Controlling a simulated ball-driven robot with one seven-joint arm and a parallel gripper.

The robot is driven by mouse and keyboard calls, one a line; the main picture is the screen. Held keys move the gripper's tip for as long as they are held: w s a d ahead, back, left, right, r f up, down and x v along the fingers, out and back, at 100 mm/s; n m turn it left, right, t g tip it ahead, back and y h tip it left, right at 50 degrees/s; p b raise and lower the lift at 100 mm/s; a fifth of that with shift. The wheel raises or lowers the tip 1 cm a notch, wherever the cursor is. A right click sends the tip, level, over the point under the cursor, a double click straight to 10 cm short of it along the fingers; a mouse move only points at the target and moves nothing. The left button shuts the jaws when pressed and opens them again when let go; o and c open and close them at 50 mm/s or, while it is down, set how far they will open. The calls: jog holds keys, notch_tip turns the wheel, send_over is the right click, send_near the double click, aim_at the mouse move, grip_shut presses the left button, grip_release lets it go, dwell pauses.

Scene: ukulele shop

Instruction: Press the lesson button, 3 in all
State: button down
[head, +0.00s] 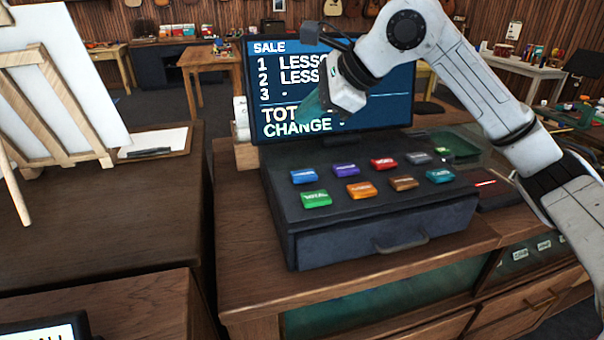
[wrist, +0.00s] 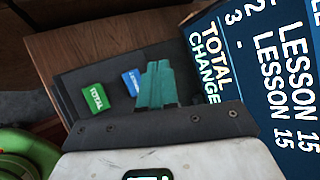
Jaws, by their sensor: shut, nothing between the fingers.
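The till (head: 375,205) has two rows of coloured buttons. A blue button (head: 305,176) is at the left of the back row; its label is too small to read surely. It also shows in the wrist view (wrist: 131,80), partly behind my fingers. My gripper (head: 311,112) has teal fingers, shut and empty, above the till's back left in front of the screen (head: 385,95). In the wrist view the fingers (wrist: 157,75) appear beside the blue button; contact does not show. The screen lists LESSON 15 on lines 1 and 2, and a dash on line 3.
A green TOTAL button (head: 316,199) sits in front of the blue one, with purple, red, orange, brown, grey and teal buttons to the right. My arm crosses the right side.

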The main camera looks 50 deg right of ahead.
jog(key=shift+f, duration=0.1)
jog(key=b, duration=0.4)
send_over(308, 175)
notch_tip(308, 175, down, 8)
jog(key=shift+r, duration=0.25)
jog(key=shift+a+f+b, duration=0.1)
jog(key=shift+f+b, duration=0.3)
jog(key=shift+f, duration=0.15)
jog(key=shift+f, duration=0.1)
dwell(1.3)
jog(key=shift+f+b, duration=0.35)
jog(key=shift+b, duration=0.35)
jog(key=shift+f+b, duration=0.4)
jog(key=shift+b, duration=0.25)
dwell(0.6)
dwell(0.3)
jog(key=shift+r, duration=0.9)
jog(key=shift+r+p, duration=0.1)
jog(key=shift+p, duration=0.2)
